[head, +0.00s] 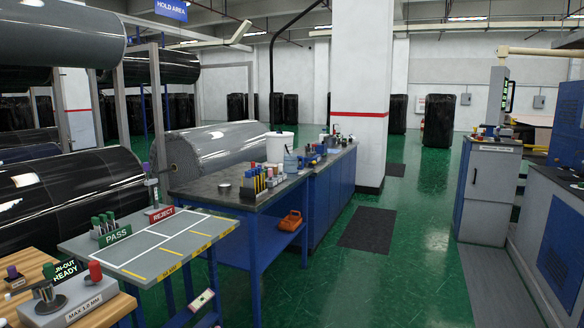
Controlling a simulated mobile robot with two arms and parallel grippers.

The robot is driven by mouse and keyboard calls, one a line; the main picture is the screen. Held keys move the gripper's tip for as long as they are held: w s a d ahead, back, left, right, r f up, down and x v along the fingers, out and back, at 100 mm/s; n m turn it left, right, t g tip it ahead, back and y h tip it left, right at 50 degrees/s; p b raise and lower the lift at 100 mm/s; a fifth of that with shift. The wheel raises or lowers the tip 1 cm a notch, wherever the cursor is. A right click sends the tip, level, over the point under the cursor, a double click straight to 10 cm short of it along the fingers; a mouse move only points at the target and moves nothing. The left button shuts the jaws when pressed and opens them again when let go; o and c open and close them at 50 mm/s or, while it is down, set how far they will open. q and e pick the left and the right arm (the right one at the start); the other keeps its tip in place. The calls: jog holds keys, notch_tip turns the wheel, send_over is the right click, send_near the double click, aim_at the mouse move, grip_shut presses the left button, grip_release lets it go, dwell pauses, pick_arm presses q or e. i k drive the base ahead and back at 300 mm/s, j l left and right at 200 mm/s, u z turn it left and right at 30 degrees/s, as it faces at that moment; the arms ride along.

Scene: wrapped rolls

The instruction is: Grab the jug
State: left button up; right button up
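A white bucket-like container (279,147) stands at the back of the dark-topped workbench (225,188). A smaller pale blue vessel (290,164), which may be the jug, stands just in front of it and overlaps its lower right side. I cannot make out a handle or spout clearly on either one at this size. Neither of my grippers shows in the head view.
A rack of small bottles (257,184) and a metal cup (224,190) stand on the workbench. An orange item (290,221) lies on its lower shelf. A grey table (150,244) with PASS and REJECT signs is nearer. Green floor (400,265) is open at right.

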aim_at(291, 163)
jog(key=i+l+z, duration=0.1)
jog(key=i+z, duration=0.2)
jog(key=i, duration=2.75)
jog(key=l+z, duration=0.05)
jog(key=l, duration=0.1)
